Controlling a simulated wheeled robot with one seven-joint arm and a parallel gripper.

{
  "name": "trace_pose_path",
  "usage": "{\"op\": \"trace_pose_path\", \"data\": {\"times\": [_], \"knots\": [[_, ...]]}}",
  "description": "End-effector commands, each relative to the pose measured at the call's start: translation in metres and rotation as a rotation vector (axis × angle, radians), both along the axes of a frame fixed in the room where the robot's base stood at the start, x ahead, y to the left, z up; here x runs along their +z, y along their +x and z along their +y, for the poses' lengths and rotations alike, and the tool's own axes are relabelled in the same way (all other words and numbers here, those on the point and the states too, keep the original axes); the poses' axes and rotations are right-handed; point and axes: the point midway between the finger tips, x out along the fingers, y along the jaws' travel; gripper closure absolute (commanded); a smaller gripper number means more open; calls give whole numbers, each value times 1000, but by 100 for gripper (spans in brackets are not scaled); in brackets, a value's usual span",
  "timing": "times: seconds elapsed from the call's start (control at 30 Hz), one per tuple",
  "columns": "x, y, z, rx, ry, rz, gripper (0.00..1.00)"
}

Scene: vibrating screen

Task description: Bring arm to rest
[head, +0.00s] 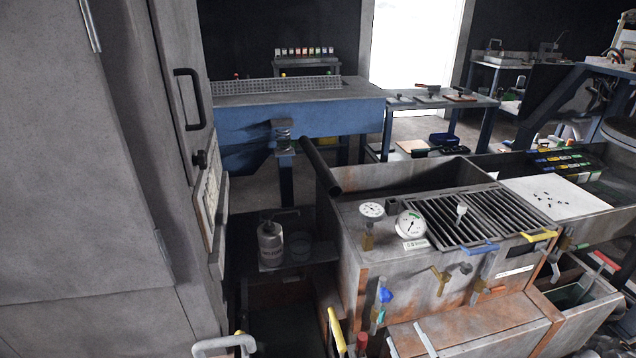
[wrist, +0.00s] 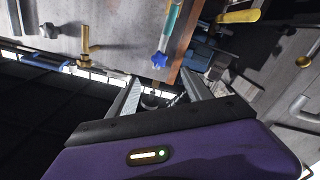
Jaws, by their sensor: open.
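My gripper (wrist: 162,88) shows in the wrist view, its two grey fingers spread apart with no object held between them. Beyond the fingertips, a blue star-shaped knob (wrist: 159,61) on a teal valve stem hangs in front of a rusty edge. I cannot tell the exact gap between it and the fingers. The wrist picture appears rolled over, with machine parts along the top. My gripper and arm cannot be made out in the head view.
A grey machine body (head: 350,262) with gauges, a slotted grate (head: 470,215) and several valves fills the right in the head view. A grey cabinet (head: 90,150) stands close at left. A shelf (head: 285,262) holds a bottle (head: 270,243). A blue screen table (head: 300,117) stands behind.

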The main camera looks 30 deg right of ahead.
Motion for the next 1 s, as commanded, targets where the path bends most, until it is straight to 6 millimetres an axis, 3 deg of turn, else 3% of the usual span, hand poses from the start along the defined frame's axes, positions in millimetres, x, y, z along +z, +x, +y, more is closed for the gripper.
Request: {"op": "trace_pose_path", "data": {"times": [0.2,0.33,0.43,0.67,1.0], "knots": [[-1,-1,-3,-11,-6,9,42],[26,2,-12,-45,-2,-38,42],[49,-12,-5,-65,23,-70,42],[91,-65,48,-47,133,-97,42],[162,-162,141,54,355,-41,42]]}}
